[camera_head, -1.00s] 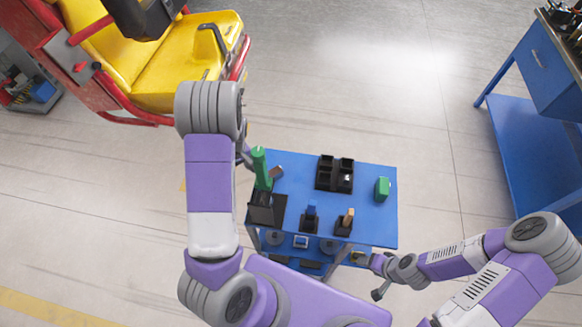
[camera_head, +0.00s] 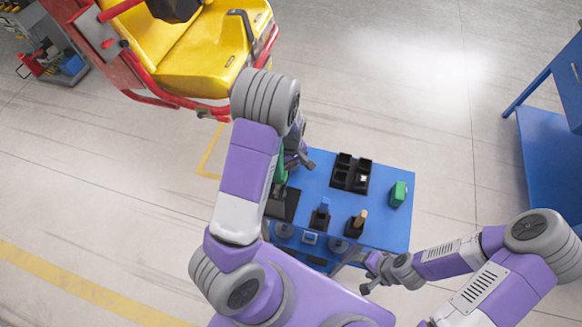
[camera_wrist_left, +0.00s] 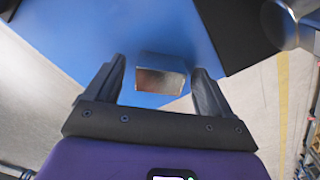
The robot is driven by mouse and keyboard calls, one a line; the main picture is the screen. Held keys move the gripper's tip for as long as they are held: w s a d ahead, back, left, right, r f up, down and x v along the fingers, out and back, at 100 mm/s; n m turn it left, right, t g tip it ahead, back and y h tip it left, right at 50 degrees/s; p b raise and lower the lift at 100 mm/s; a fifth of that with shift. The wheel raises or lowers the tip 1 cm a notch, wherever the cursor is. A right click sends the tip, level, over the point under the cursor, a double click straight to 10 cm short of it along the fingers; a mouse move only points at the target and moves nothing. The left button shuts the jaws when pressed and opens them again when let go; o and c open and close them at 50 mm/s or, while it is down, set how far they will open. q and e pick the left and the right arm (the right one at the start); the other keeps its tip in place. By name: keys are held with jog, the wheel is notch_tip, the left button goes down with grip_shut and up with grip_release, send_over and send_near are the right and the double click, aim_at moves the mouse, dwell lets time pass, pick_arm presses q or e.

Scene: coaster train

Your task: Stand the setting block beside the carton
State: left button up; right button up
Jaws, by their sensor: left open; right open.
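In the left wrist view a small block (camera_wrist_left: 161,80) with a shiny, brownish mirror-like face, which looks like the setting block, lies on the blue table top. The open fingers of my left gripper (camera_wrist_left: 158,68) stand on either side of it, with gaps showing. In the head view my left gripper (camera_head: 299,162) is over the table's left part and the block is hidden by the arm. A green box-like thing (camera_head: 398,194) stands at the table's right; I cannot tell if it is the carton. My right gripper (camera_head: 368,276) is open and empty, off the table's front right.
The blue table (camera_head: 385,232) carries a black compartment tray (camera_head: 351,173), a black holder with a blue piece (camera_head: 320,216) and another with an orange-brown piece (camera_head: 355,224). A green upright thing (camera_head: 281,165) is partly behind my left arm. A yellow-seated car (camera_head: 205,55) stands upper left.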

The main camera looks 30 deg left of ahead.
pick_arm(q)
jog(key=shift+c, duration=0.3)
jog(key=c, duration=1.3)
